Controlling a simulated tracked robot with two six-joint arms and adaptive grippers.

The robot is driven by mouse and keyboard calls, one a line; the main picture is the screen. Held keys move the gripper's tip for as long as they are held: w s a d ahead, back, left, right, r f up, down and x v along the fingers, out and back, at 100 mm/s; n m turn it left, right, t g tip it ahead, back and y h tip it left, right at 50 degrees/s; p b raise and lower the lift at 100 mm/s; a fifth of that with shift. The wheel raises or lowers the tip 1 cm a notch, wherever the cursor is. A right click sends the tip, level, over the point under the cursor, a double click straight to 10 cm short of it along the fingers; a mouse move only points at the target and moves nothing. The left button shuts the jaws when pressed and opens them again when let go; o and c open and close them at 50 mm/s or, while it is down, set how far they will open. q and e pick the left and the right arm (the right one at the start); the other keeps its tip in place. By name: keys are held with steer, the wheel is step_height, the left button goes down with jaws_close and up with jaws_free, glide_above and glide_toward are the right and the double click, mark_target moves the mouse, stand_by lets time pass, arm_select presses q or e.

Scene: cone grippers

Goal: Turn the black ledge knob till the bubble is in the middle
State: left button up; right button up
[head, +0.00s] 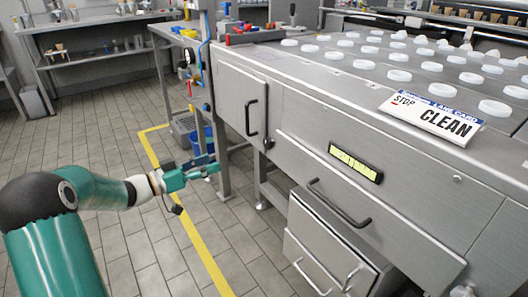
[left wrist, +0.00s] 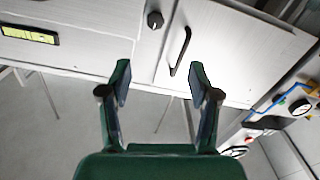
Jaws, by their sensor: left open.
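The black knob (head: 268,143) sits on the grey machine's front, just right of a door with a black bar handle. It also shows in the left wrist view (left wrist: 154,20), near the top. The black-framed level with a yellow-green window (head: 355,163) is on the same front, right of the knob; in the left wrist view (left wrist: 30,34) it is at the upper left. Where its bubble stands is too small to tell. My left gripper (head: 209,165) is open and empty, apart from the knob, to its left and lower in the head view. My right gripper is out of view.
The door's bar handle (head: 251,117) and a drawer's bar handle (head: 339,203) stick out from the machine's front. A STOP / CLEAN card (head: 432,117) and several white discs lie on top. A blue bucket (head: 203,139) stands under the side bench.

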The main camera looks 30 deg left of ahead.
mark_target(266, 144)
arm_select(q)
steer(key=b+x, duration=0.1)
steer(key=x, duration=0.4)
steer(key=b+x, duration=0.1)
steer(key=x, duration=0.4)
steer(key=b+x, duration=0.1)
steer(key=x, duration=0.4)
steer(key=shift+d+f+b, duration=0.1)
steer(key=shift+d+b, duration=0.2)
steer(key=shift+d, duration=0.2)
steer(key=shift+x, duration=0.9)
